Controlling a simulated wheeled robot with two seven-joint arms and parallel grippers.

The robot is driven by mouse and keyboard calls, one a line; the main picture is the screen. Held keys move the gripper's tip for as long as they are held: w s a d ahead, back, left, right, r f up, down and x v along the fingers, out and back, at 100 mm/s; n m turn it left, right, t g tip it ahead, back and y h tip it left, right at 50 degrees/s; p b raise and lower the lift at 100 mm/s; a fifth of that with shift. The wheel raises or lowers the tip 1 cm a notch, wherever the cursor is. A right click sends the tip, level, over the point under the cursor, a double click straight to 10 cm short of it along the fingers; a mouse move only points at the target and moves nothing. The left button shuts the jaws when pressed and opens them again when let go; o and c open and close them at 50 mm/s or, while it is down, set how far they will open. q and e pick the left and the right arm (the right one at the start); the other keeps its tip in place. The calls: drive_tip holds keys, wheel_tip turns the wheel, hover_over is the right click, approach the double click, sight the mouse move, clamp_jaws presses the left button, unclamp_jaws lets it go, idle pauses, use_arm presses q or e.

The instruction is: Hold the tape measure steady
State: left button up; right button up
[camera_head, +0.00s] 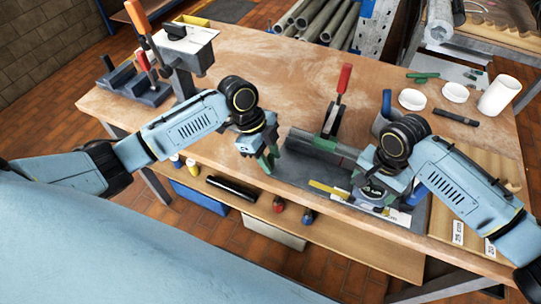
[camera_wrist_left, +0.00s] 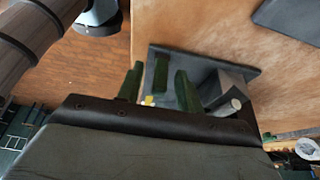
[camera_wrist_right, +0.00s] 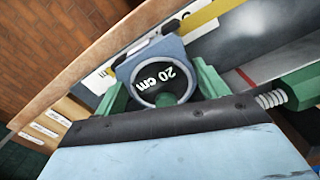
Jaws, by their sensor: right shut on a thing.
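The tape measure (camera_wrist_right: 158,70) is a blue-grey body with a round dark dial reading "20 cm" in the right wrist view. My right gripper (camera_wrist_right: 163,95) is shut on it, with green fingers on both sides. In the head view my right gripper (camera_head: 372,192) holds it near the front table edge, mostly hidden. A yellow strip (camera_head: 328,190) lies to its left, and yellow also shows beyond the tape measure in the right wrist view (camera_wrist_right: 210,14). My left gripper (camera_head: 266,160) is open at the left end of the grey mat; its green fingers (camera_wrist_left: 158,90) stand apart, apparently empty.
A grey tube (camera_head: 322,148) lies in a fixture on the grey mat (camera_head: 300,172), under a red-handled clamp (camera_head: 342,85). White dishes (camera_head: 412,99), a white cup (camera_head: 499,95) and a black marker-like rod (camera_head: 456,117) stand at right. The back middle of the table is clear.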

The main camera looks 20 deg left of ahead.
use_arm(q)
drive_tip(key=v, duration=1.2)
use_arm(e)
drive_tip(key=o, duration=1.4)
drive_tip(key=shift+o, duration=0.2)
